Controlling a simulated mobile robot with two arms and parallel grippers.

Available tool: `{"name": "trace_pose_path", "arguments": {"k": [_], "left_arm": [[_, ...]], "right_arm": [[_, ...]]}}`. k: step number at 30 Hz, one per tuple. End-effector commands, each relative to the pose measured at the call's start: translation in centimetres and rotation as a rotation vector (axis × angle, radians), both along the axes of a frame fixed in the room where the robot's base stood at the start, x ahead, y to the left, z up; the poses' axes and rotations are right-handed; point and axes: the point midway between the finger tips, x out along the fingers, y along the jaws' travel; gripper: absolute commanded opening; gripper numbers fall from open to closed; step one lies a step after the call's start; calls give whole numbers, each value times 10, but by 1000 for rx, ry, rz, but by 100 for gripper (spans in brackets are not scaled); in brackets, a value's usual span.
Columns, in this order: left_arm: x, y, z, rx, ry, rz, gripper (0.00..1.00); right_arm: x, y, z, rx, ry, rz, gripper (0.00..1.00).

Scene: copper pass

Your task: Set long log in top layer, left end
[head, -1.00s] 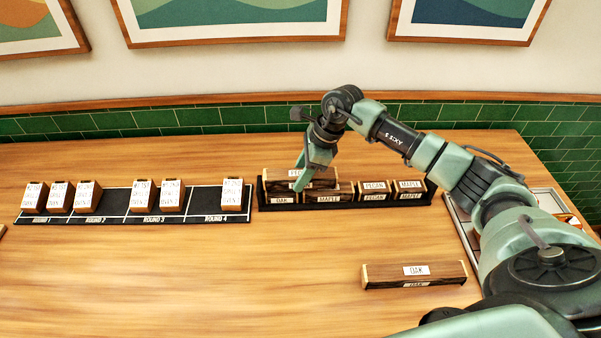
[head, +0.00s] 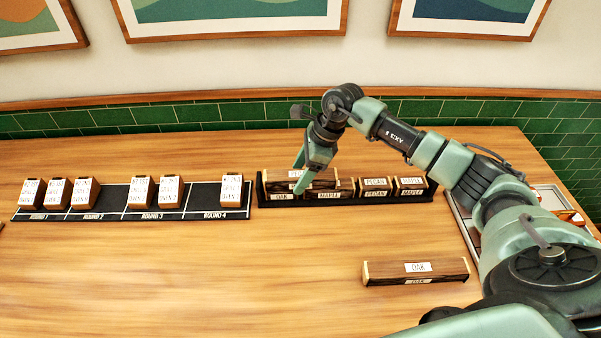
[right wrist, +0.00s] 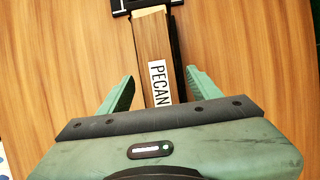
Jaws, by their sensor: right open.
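A long dark log with pale ends, labelled PECAN (head: 322,182), lies on top of shorter logs at the left end of the black rack (head: 434,188). My right gripper (head: 299,188) is at this log, partly covering its label. In the right wrist view the right gripper (right wrist: 160,78) is open, its fingers on either side of the PECAN log (right wrist: 154,45) with a visible gap at each side. Another long log, labelled OAK (head: 440,269), lies alone on the table in front of the rack. My left gripper is not in view.
Shorter logs labelled PECAN (head: 375,188) and MAPLE (head: 411,187) stand at the rack's right. A black strip marked in rounds (head: 110,215) with several labelled blocks is at left. A tray (head: 462,222) is partly behind my right arm.

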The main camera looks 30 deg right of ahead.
Motion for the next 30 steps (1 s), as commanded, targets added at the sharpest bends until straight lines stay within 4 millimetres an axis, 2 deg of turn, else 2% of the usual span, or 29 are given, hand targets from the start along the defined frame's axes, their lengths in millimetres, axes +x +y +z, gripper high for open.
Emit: {"name": "trace_pose_path", "arguments": {"k": [5, 8, 12, 18, 21, 30], "left_arm": [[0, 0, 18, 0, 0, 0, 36], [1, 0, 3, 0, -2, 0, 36], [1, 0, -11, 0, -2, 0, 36], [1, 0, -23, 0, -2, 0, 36], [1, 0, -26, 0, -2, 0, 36], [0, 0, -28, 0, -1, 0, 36]], "right_arm": [[0, 0, 16, 0, 0, 0, 63], [-1, -8, 25, -3, -7, -1, 63], [-7, -19, 56, -4, -7, -1, 63], [-14, -33, 96, -1, -5, -1, 63], [-17, -37, 109, -1, -4, -1, 63], [-20, -41, 123, 0, 0, 1, 63]]}}
